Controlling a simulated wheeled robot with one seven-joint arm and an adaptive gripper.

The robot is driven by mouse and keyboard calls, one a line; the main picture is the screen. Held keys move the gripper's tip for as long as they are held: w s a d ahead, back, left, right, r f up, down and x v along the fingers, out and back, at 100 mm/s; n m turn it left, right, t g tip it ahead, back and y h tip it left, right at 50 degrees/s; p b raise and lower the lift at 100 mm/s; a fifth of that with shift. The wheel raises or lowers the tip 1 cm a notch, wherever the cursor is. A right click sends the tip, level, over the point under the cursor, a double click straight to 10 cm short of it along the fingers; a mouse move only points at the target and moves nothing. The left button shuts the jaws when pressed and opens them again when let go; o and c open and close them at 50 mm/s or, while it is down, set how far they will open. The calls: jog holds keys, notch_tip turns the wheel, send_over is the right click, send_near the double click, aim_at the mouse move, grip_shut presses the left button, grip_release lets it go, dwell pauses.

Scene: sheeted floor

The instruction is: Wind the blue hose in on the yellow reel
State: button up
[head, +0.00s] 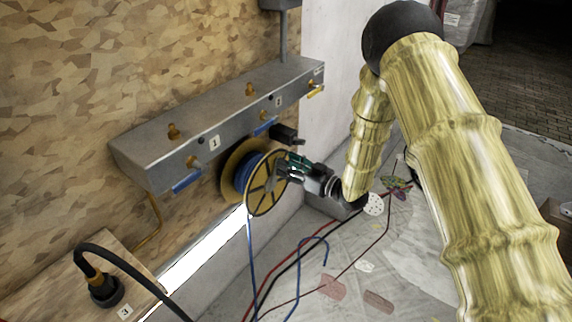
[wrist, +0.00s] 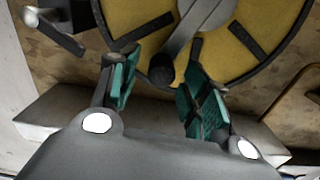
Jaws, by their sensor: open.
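The yellow reel (head: 257,193) is mounted on the wall below the grey metal box, its round face towards my gripper. Blue hose (head: 242,177) is wound on its drum; one length hangs down to the floor, where a blue loop (head: 312,239) lies. My gripper (head: 296,167) is at the right side of the reel's face. In the wrist view, the reel's yellow face (wrist: 253,35) has dark spokes and a grey crank arm (wrist: 194,25) ending in a dark knob (wrist: 161,69). My open gripper (wrist: 158,77) has its teal-padded fingers either side of the knob, with gaps visible.
The grey metal box (head: 225,110) has brass fittings and blue-handled valves above the reel. Red and black cables (head: 286,268) cross the sheeted floor. A black hose (head: 130,264) with a plug curves at lower left. Floor at right is mostly clear.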

jog(key=shift+w+a, duration=0.4)
jog(key=shift+a, duration=0.2)
jog(key=shift+c, duration=0.3)
grip_shut()
